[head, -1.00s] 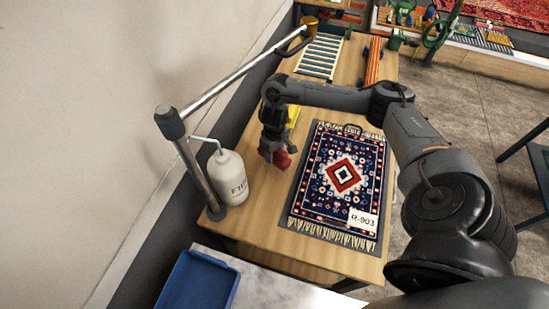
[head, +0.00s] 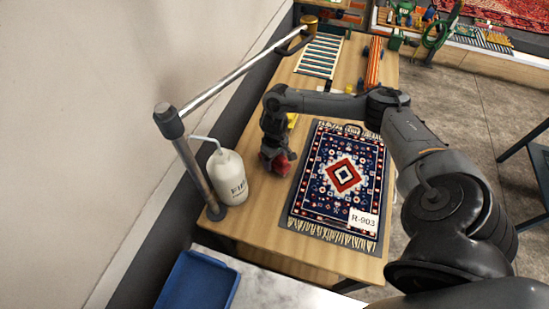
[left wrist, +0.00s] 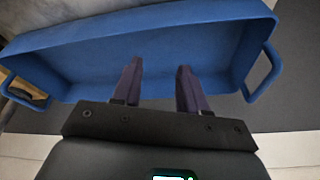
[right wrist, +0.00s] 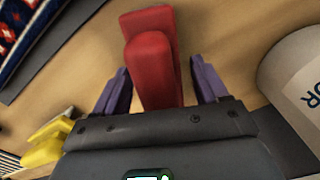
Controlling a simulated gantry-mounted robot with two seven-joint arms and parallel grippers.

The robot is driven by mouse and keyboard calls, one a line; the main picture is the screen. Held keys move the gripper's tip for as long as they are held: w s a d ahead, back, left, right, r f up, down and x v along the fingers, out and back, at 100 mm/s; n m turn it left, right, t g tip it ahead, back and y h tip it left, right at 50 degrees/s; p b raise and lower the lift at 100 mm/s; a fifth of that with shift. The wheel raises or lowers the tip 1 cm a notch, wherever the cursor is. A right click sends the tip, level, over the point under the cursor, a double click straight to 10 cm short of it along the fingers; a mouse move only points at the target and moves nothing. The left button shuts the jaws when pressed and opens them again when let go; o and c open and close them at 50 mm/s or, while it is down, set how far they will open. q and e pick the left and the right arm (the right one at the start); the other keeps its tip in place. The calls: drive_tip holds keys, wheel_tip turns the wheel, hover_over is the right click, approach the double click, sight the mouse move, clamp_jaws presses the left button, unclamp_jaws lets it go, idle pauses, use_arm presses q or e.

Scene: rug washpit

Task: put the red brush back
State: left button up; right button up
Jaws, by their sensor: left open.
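The red brush (head: 282,166) shows in the head view at my right gripper (head: 273,153), low over the wooden bench between the white bottle and the patterned rug. In the right wrist view the red brush (right wrist: 153,70) lies between the fingers of my right gripper (right wrist: 161,80). The fingers stand apart, with a narrow gap on each side of the brush. Whether its underside rests on the bench is hidden. My left gripper (left wrist: 158,72) is open and empty above the blue tray (left wrist: 60,62); it is out of the head view.
The white bottle (head: 230,178) and a metal rail post (head: 192,165) stand left of the brush. The rug (head: 340,178) with its R-903 tag lies to the right. A yellow object (right wrist: 48,142) is close by. A slatted rack (head: 320,55) lies farther back.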

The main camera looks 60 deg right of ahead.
drive_tip(key=shift+r, duration=0.3)
wheel_tip(320, 180, up, 7)
drive_tip(key=shift+f+p, duration=0.2)
drive_tip(key=shift+p, duration=0.8)
drive_tip(key=shift+r, duration=0.35)
